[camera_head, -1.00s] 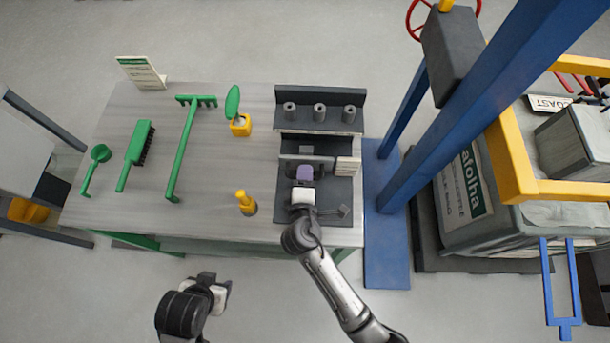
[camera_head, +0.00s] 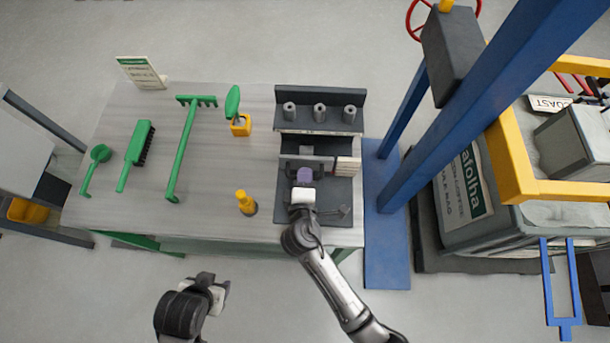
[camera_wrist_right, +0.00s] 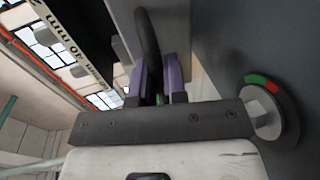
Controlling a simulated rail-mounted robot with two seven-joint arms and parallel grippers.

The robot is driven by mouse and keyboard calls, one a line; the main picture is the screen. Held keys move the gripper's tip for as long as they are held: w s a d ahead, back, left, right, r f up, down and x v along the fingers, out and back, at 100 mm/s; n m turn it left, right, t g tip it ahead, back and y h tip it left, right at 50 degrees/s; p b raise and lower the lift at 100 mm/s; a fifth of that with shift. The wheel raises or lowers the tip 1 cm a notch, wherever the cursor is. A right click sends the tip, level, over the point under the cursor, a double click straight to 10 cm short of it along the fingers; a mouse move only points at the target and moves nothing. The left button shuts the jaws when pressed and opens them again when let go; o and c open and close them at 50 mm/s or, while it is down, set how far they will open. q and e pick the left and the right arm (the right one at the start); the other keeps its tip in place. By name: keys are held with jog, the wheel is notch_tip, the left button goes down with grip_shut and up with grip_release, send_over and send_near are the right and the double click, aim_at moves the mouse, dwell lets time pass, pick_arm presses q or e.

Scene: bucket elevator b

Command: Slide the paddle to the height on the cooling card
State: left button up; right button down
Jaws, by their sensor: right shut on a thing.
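My right gripper (camera_head: 304,175) is at the dark unit (camera_head: 340,215) on the right end of the table. In the right wrist view its purple fingers (camera_wrist_right: 157,82) are shut on a dark upright handle (camera_wrist_right: 148,38), seemingly the paddle's. The rest of the paddle is hidden. A small white card (camera_head: 348,166) with fine lines stands at the unit's right side. Another card with a green header (camera_head: 142,72) stands at the table's back left. I cannot read which is the cooling card. My left gripper (camera_head: 216,288) hangs in front of the table, away from everything; its jaws are unclear.
A round knob with a green and red dial (camera_wrist_right: 270,108) is close to my right gripper. Several grey cylinders (camera_head: 319,112) stand on the unit's back shelf. Green tools (camera_head: 187,150) and a yellow bottle (camera_head: 245,202) are on the table. A blue post (camera_head: 440,120) rises at right.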

jog(key=shift+f, duration=0.5)
jog(key=c, duration=1.2)
grip_release()
jog(key=shift+s+r, duration=0.1)
jog(key=shift+s, duration=0.15)
jog(key=v, duration=1.3)
jog(key=shift+s, duration=0.2)
